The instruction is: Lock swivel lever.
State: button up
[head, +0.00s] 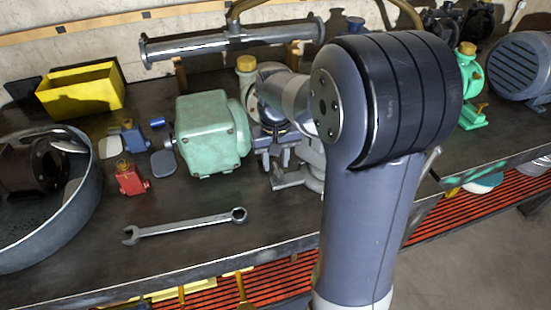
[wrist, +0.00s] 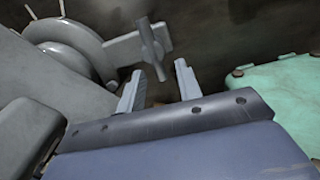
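In the wrist view, my gripper (wrist: 157,78) shows two pale grey fingers, spread apart with nothing between them. Just beyond the fingertips is a grey flat arm with an upright crosspiece, which looks like the swivel lever (wrist: 152,45). It sticks out to the right from a rounded grey housing (wrist: 72,48). The crosspiece appears just above and between the fingertips; whether they touch cannot be told. In the head view, my arm covers much of the area around the gripper, and I cannot pick out the lever there.
A green motor housing (head: 212,135) stands left of my arm; green metal (wrist: 280,85) also shows at the wrist view's right. The bench (head: 195,255) holds a wrench (head: 185,226), a red part (head: 131,178), a yellow bin (head: 82,90) and a round grey tray (head: 85,215).

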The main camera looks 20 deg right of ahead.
aim_at(276, 164)
notch_tip(276, 164, up, 11)
dwell(0.6)
jog(key=shift+f, duration=0.2)
notch_tip(276, 164, down, 11)
jog(key=shift+f, duration=0.1)
jog(key=shift+a+r+n+b, duration=0.2)
jog(key=shift+r+n+b, duration=0.1)
jog(key=shift+n, duration=0.7)
